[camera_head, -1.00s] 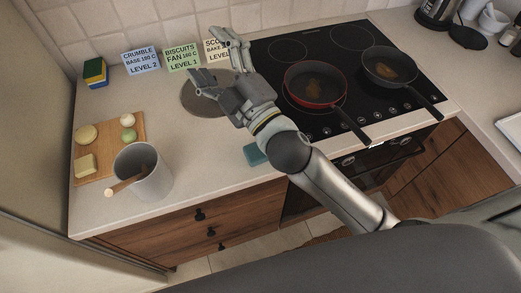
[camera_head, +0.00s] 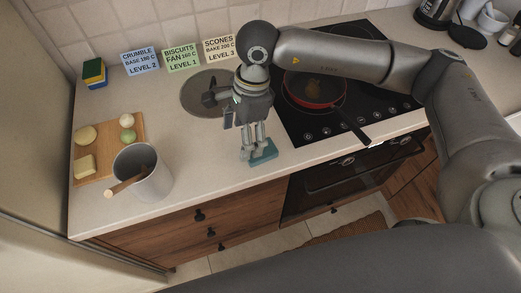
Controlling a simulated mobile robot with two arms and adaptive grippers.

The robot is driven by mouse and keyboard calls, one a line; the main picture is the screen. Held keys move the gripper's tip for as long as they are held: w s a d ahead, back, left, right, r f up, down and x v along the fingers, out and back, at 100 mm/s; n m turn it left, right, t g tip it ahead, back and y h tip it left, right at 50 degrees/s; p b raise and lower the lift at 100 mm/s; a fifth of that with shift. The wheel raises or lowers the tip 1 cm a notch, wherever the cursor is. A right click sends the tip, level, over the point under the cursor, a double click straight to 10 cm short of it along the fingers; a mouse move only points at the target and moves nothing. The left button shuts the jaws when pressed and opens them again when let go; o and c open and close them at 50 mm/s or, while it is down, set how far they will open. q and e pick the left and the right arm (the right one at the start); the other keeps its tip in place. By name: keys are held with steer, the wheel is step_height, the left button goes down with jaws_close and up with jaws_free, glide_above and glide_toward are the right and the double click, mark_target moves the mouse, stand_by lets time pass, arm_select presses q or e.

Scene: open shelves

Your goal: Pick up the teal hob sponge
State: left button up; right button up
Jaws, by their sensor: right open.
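The teal hob sponge (camera_head: 266,154) lies on the pale counter near its front edge, left of the hob. My right gripper (camera_head: 252,154) points down at it from above, its fingertips at the left part of the sponge. The fingers are open and hide some of the sponge. I cannot tell whether they touch it. My left gripper is not in view.
Left of the gripper are a dark round plate (camera_head: 196,97), a grey pot (camera_head: 150,185) with a wooden handle, and a wooden board (camera_head: 107,161) with food. A red pan (camera_head: 330,103) stands on the hob (camera_head: 300,123). Recipe cards (camera_head: 181,58) lean at the back.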

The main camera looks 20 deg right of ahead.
steer(key=d+f, duration=0.1)
steer(key=w+d+f+h+p, duration=0.1)
steer(key=d, duration=0.1)
steer(key=w+d+f+h, duration=0.1)
steer(key=d+f, duration=0.1)
steer(key=shift+d+t+p, duration=0.1)
steer(key=shift+t+p, duration=0.25)
steer(key=shift+t, duration=0.05)
steer(key=shift+w+f, duration=0.1)
steer(key=shift+f, duration=0.15)
steer(key=f+p, duration=0.1)
steer(key=f, duration=0.1)
steer(key=f+p, duration=0.2)
steer(key=shift+s+f, duration=0.2)
steer(key=shift+f, duration=0.6)
steer(key=c, duration=0.8)
